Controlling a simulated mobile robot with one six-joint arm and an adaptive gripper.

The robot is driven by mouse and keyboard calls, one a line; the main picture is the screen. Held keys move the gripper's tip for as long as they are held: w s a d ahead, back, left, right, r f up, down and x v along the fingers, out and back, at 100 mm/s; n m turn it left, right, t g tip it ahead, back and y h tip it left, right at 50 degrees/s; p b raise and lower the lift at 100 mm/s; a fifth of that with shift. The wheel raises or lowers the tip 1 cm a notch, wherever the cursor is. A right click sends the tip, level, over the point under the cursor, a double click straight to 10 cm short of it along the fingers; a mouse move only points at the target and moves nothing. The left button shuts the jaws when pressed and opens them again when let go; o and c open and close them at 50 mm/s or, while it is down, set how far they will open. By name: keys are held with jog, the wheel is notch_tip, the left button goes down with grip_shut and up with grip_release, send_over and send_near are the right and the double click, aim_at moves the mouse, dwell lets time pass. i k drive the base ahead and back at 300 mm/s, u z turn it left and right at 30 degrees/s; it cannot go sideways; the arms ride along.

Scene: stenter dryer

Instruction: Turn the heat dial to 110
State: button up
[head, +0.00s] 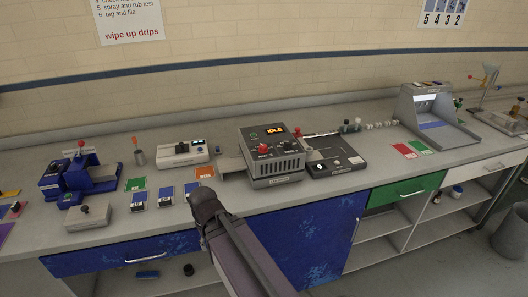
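The dryer is a grey box (272,158) with a dark lower front and vent slots, standing on the bench right of centre. Its small display (274,131) appears to read IDLE in orange. A red knob (263,149) sits on its sloped upper face, with small markings beside it; another red knob (297,132) rises at its right rear edge. I cannot tell which control is the heat dial, and its numbers are too small to read. My arm rises from the bottom middle to a dark rounded joint in front of the bench, left of the dryer. No gripper fingers show.
A black-topped device (335,158) stands close right of the dryer. A blue machine (80,178) stands far left. A grey light booth (434,115) stands right. Bench space directly before the dryer is narrow.

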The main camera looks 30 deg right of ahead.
aim_at(263, 148)
jog(key=u, duration=0.05)
jog(key=k, duration=1.3)
jog(key=z, duration=0.5)
jog(key=i, duration=1.35)
jog(key=z, duration=0.05)
